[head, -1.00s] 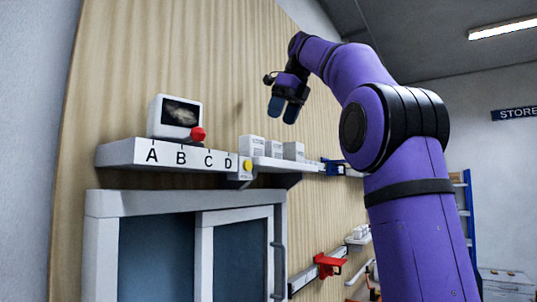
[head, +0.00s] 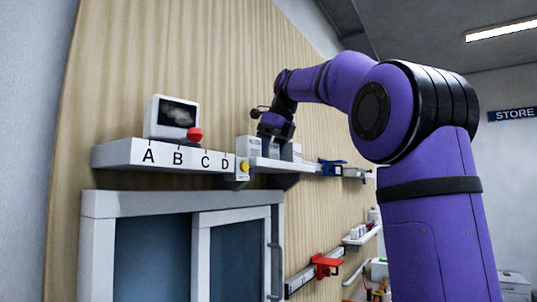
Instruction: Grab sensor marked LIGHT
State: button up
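Several small white boxes stand on the wall shelf right of the lettered ledge. The left box (head: 247,147) shows beside my gripper, and another white box (head: 292,152) shows at its right. Print on the boxes is too small to read, so I cannot tell which is marked LIGHT.
A ledge (head: 120,155) lettered A to D holds a small screen (head: 172,117) with a red knob (head: 195,134). A yellow button (head: 244,167) sits at its right end. A blue clamp (head: 328,168) is right of the boxes. Below are a sliding-door cabinet (head: 150,204) and a red bracket (head: 326,265).

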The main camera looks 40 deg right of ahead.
jog(key=shift+f, duration=0.15)
jog(key=c, duration=0.7)
